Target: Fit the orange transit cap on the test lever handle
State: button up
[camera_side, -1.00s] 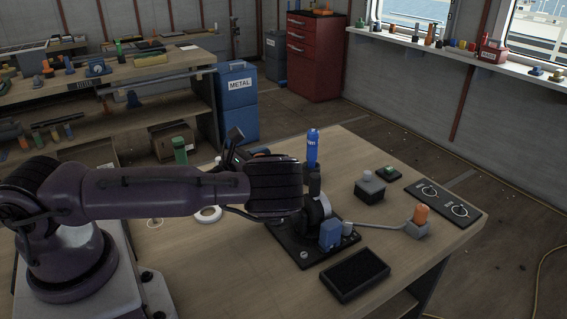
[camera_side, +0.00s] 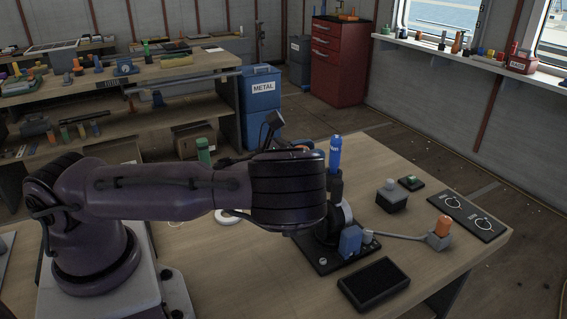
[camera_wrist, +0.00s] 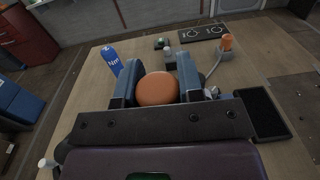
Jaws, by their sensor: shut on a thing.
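My gripper (camera_wrist: 157,92) is shut on an orange, round-topped cap (camera_wrist: 157,88), held between its two blue-grey fingers in the wrist view. In the side view my wrist covers the fingers; only a sliver of orange (camera_side: 301,148) shows above it. An upright lever with a lettered blue handle (camera_side: 335,155) stands just right of my wrist, on a black base plate (camera_side: 325,262). The blue handle (camera_wrist: 112,60) also shows in the wrist view, left of the fingers and apart from the cap. The handle's top is bare.
A second orange piece (camera_side: 443,226) sits on a grey block at the end of a thin rod, to the right. A black tray (camera_side: 374,284) lies in front. A grey-knobbed box (camera_side: 391,198), a green-button box (camera_side: 411,183) and a marked black panel (camera_side: 467,216) occupy the right side.

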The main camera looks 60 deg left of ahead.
jog(key=w+d+r, duration=0.4)
jog(key=w+r, duration=0.1)
jog(key=w, duration=0.1)
jog(key=shift+w+d+y, duration=0.2)
jog(key=shift+w+y, duration=0.05)
jog(key=shift+y, duration=0.05)
jog(key=shift+r, duration=0.1)
jog(key=shift+f, duration=2.4)
jog(key=shift+f, duration=0.15)
jog(key=shift+f, duration=1.2)
jog(key=shift+f, duration=0.3)
